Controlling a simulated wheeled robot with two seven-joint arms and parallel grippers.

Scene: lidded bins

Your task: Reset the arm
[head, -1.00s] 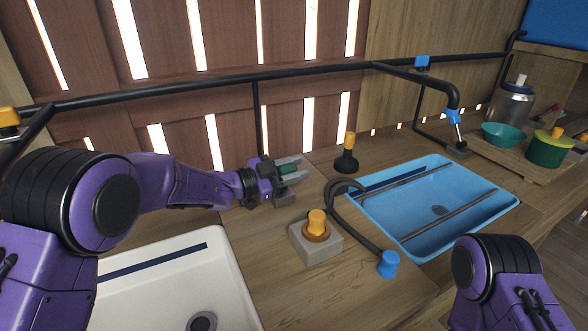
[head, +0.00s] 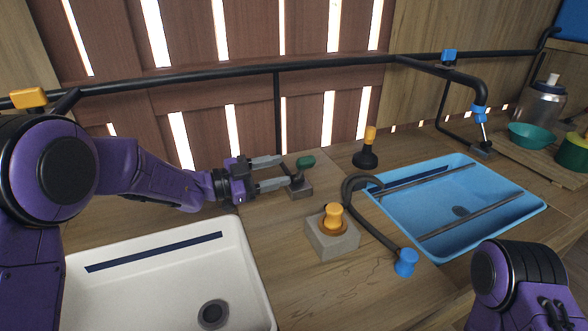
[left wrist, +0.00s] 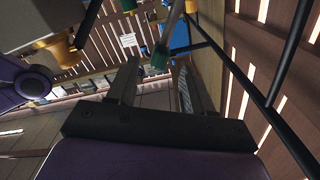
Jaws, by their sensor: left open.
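My left gripper (head: 285,171) is open and empty, just left of a small lever with a green knob (head: 306,162). The lever stands on a small grey base (head: 300,188) on the wooden counter, near the back fence. In the left wrist view the green knob (left wrist: 160,55) shows beyond and between the spread fingers (left wrist: 157,80), apart from them. Part of my right arm shows at the lower right of the head view; its gripper is out of view.
A white sink (head: 250,275) lies below my left arm, a blue sink (head: 520,208) to the right. Between them are a grey block (head: 333,240) with an orange knob, a curved dark faucet (head: 352,205) and a plunger (head: 367,148). A black rail (head: 220,78) runs along the back.

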